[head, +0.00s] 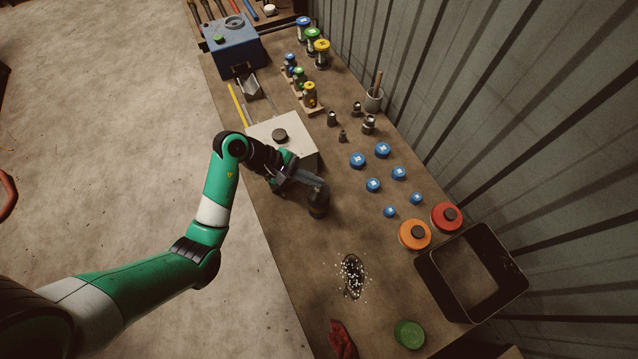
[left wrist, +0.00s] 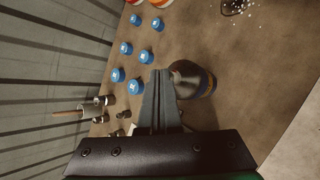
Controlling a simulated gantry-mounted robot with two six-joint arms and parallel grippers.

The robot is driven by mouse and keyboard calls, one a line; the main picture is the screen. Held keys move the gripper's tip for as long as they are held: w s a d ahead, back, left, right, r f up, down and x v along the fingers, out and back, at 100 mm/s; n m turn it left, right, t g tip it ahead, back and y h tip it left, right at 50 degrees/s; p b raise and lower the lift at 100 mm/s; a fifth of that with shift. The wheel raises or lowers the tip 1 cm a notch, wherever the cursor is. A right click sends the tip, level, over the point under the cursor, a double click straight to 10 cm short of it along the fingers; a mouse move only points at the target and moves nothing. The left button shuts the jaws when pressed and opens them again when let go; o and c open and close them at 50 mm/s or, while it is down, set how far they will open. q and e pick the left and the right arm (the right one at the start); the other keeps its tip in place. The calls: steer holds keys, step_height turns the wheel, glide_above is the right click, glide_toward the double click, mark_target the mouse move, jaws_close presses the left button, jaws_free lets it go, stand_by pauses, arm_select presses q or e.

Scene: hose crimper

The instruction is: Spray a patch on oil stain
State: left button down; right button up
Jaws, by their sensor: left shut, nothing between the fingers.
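The oil stain (head: 352,275) is a dark patch with white grains scattered over and around it, on the near part of the bench. Part of it shows at the top edge of the left wrist view (left wrist: 234,7). A dark can or bottle (head: 319,206), likely the sprayer, stands on the bench behind the stain. In the left wrist view it (left wrist: 196,82) has a dark rounded end and a banded side. My left gripper (head: 318,182) is shut and empty, its fingertips close beside the can's top. I cannot tell whether they touch. My right gripper is out of view.
A light box (head: 280,135) stands behind my left gripper. Several blue caps (head: 373,185) lie right of the can. Orange (head: 414,235) and red (head: 447,216) discs and an open black bin (head: 430,279) are further right. A red rag (head: 342,340) and green disc (head: 409,334) lie near the front.

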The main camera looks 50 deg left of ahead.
arm_select(q)
steer(key=shift+f, duration=0.4)
steer(key=shift+r+p, duration=0.4)
steer(key=shift+r, duration=0.1)
step_height(320, 180, up, 6)
steer(key=p, duration=0.5)
stand_by(0.5)
steer(key=shift+d+p, duration=0.1)
steer(key=shift+p, duration=0.2)
